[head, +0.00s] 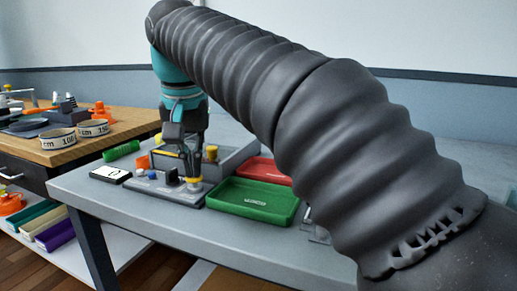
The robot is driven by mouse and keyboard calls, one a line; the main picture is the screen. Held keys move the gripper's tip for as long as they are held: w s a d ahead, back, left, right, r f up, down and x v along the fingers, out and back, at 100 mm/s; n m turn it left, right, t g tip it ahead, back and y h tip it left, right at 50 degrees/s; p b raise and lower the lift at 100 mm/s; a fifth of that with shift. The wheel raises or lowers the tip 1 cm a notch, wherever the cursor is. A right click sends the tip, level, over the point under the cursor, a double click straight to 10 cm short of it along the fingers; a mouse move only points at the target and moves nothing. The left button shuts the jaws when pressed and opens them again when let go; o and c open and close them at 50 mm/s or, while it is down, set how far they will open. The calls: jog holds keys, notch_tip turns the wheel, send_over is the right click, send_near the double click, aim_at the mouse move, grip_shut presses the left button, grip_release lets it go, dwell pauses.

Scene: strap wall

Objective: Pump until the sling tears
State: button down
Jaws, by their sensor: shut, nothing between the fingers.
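A small tester (160,190) with a dark base plate stands on the grey table. It bears a yellow round part (193,183), a small black block and a blue knob (152,174). A second yellow knob (211,152) shows just behind, by a grey open box. My gripper (190,168) points down over the tester, close to the front yellow part. It is shut and holds nothing. I cannot tell whether it touches the yellow part. I cannot make out a sling; the gripper hides part of the tester.
A green tray (255,200) and a red tray (264,170) lie to the right. A white display (110,174) and a green roll (121,150) lie left. A wooden bench (95,145) with tape rings stands further left. My arm covers the right side.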

jog(key=shift+f, duration=0.1)
jog(key=shift+w+p+v, duration=0.2)
jog(key=shift+p+v, duration=0.85)
jog(key=shift+p, duration=0.25)
jog(key=shift+f, duration=0.1)
dwell(1.2)
jog(key=shift+s+b+x, duration=0.2)
jog(key=shift+b+x, duration=0.65)
jog(key=shift+x, duration=0.15)
jog(key=shift+w+p+v, duration=0.2)
jog(key=shift+p+v, duration=0.9)
jog(key=shift+p, duration=0.15)
